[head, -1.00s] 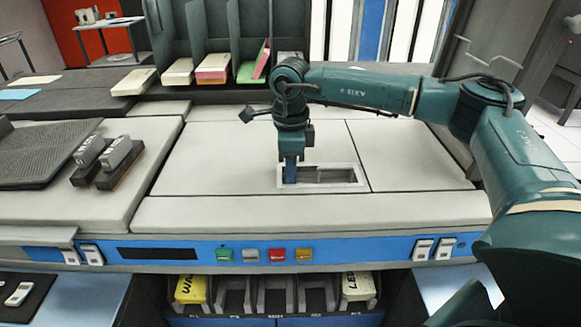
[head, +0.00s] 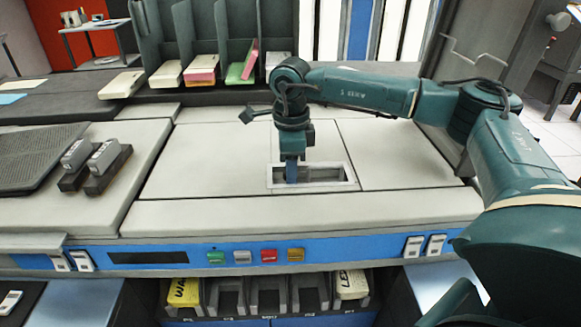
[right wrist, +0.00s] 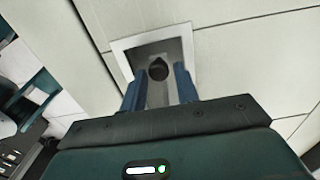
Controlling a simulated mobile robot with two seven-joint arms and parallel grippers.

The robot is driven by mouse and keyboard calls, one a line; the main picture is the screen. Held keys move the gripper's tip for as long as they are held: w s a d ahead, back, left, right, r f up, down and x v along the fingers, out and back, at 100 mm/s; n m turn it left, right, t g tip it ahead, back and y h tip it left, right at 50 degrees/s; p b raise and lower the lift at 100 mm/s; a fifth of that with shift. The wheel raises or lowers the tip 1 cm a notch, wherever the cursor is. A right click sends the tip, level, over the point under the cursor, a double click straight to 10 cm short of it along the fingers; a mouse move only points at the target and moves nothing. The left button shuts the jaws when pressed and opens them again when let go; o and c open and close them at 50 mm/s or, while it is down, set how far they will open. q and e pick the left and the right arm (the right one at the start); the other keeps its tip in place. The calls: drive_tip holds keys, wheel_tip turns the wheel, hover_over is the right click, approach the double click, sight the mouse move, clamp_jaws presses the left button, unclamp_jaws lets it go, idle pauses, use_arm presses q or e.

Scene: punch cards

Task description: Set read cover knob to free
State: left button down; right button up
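The read cover knob (right wrist: 158,70) is a small dark round knob inside a pale-framed recess (right wrist: 123,46) in the machine's top. In the head view the recess (head: 345,180) is a rectangular opening, and the knob cannot be made out there. My right gripper (head: 291,179) points down into the recess toward its left end. In the right wrist view its two blue fingers (right wrist: 158,78) are apart, one on each side of the knob, with nothing visibly clamped. Whether they touch the knob cannot be told. My left gripper is not in view.
Card stacks (head: 199,72) stand in dark slots at the back. Two dark blocks with grey handles (head: 104,157) sit at left. Colored buttons (head: 268,255) line the blue front strip, with labelled bins (head: 228,295) below. The pale top around the recess is clear.

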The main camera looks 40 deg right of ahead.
wheel_tip(320, 180, up, 13)
idle(0.4)
idle(0.5)
